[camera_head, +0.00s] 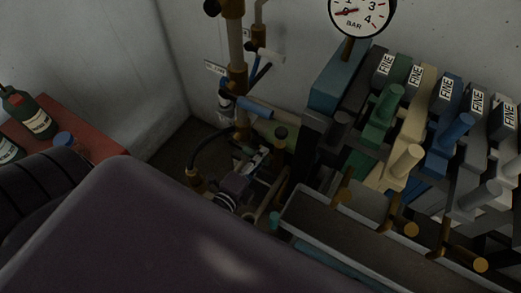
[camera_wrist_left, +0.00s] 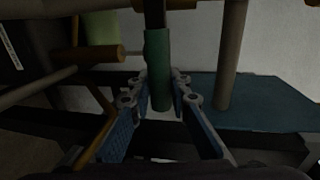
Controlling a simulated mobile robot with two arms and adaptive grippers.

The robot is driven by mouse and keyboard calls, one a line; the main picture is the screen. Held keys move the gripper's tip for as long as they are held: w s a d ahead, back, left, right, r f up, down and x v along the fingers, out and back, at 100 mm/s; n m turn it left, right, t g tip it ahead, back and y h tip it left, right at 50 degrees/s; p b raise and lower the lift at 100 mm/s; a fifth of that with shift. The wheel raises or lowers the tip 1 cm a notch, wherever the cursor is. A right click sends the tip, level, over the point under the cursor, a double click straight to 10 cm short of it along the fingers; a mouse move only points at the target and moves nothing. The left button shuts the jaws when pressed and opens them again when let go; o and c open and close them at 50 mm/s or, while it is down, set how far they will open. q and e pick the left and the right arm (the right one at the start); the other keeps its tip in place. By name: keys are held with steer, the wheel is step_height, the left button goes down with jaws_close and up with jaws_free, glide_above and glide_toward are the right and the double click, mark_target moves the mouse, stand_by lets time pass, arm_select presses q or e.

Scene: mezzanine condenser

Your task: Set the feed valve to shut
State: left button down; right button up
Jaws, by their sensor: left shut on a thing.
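A green valve handle (camera_wrist_left: 158,70) hangs on a dark stem in the left wrist view. My left gripper (camera_wrist_left: 162,88) has its blue-padded fingers closed on both sides of the handle's lower part. In the head view my left gripper (camera_head: 250,168) is low among the pipes, left of the row of levers, and the handle in it is hidden or too dark to make out. A brass upright pipe (camera_head: 237,75) with a small white tag (camera_head: 215,68) stands behind. The tag is too small to read, so I cannot tell which valve is the feed valve.
A pressure gauge (camera_head: 360,12) is at the top. Coloured blocks labelled FINE carry green (camera_head: 385,105), cream (camera_head: 402,165) and blue (camera_head: 452,132) levers close on the right. A blue-ended lever (camera_head: 265,110) sits behind the gripper. Bottles (camera_head: 28,115) stand on a red surface (camera_head: 95,145) at left.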

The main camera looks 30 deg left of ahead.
arm_select(q)
steer(key=shift+f, duration=0.15)
steer(key=c, duration=1.8)
jaws_free()
steer(key=shift+o, duration=0.2)
steer(key=shift+s, duration=0.1)
steer(key=s+r, duration=0.2)
steer(key=s, duration=0.9)
steer(key=shift+s+a+r, duration=0.2)
steer(key=shift+s, duration=0.1)
